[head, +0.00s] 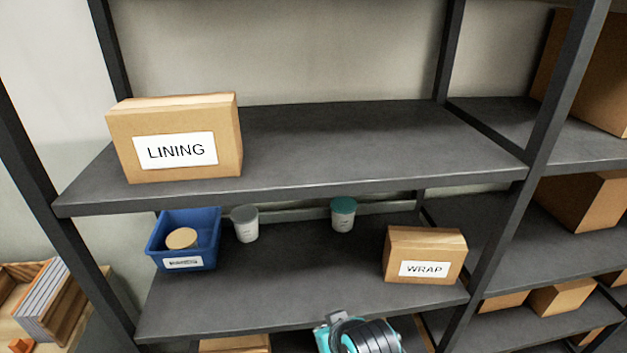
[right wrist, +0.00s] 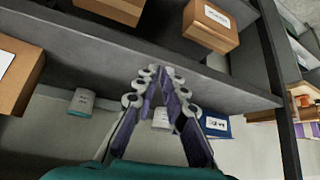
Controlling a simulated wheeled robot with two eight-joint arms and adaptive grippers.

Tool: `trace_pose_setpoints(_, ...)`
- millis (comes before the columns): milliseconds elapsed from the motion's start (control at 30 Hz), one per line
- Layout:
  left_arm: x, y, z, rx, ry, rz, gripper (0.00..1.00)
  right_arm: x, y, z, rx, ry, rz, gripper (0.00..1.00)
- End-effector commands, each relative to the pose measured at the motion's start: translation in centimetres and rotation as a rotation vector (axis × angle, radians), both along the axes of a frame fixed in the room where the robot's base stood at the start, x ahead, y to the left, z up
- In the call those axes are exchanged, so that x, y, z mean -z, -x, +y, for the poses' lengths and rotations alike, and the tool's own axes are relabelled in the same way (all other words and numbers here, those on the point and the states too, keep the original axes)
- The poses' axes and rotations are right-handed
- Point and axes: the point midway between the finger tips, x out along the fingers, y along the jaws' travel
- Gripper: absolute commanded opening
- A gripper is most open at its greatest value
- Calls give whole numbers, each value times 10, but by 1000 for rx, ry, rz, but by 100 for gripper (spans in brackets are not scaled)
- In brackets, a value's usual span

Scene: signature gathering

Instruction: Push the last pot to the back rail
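Two pots stand upright on the lower shelf in the head view: a grey-lidded pot (head: 246,224) beside the blue bin and a teal-lidded pot (head: 343,216) further right. Both are near the pale back rail (head: 290,216); I cannot tell whether either touches it. The right wrist view is upside down; the teal-lidded pot (right wrist: 82,102) is at left, and the grey-lidded pot (right wrist: 161,119) shows behind my fingers. My right gripper (right wrist: 161,73) has its fingertips together and holds nothing. Part of my right arm shows at the bottom of the head view. My left gripper is out of view.
A blue bin (head: 158,249) holding a tan-lidded item stands left of the pots. A WRAP box (head: 425,243) stands at the right front. The upper shelf (head: 340,150), carrying a LINING box (head: 185,115), overhangs them. The middle of the lower shelf is clear.

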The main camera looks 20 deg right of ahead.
Motion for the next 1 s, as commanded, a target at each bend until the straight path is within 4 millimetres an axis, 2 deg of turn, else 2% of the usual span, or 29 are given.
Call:
trace_pose_setpoints(167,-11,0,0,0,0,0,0,-24,-59,-17,22,-18,-103,0)
trace_pose_setpoints(267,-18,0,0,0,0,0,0,-37,-103,-37,43,-22,-188,0)
trace_pose_setpoints(400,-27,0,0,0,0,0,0,-47,-159,-76,85,-13,-312,0)
trace_pose_setpoints(533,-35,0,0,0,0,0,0,-49,-199,-119,134,10,-419,0)
trace_pose_setpoints(600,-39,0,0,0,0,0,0,-48,-215,-142,162,26,-470,0)
trace_pose_setpoints(733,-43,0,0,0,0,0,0,-44,-232,-175,203,53,-539,0)
trace_pose_setpoints(833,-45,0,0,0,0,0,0,-41,-237,-190,222,67,-568,0)
trace_pose_setpoints(1000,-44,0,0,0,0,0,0,-39,-245,-198,230,74,-581,0)
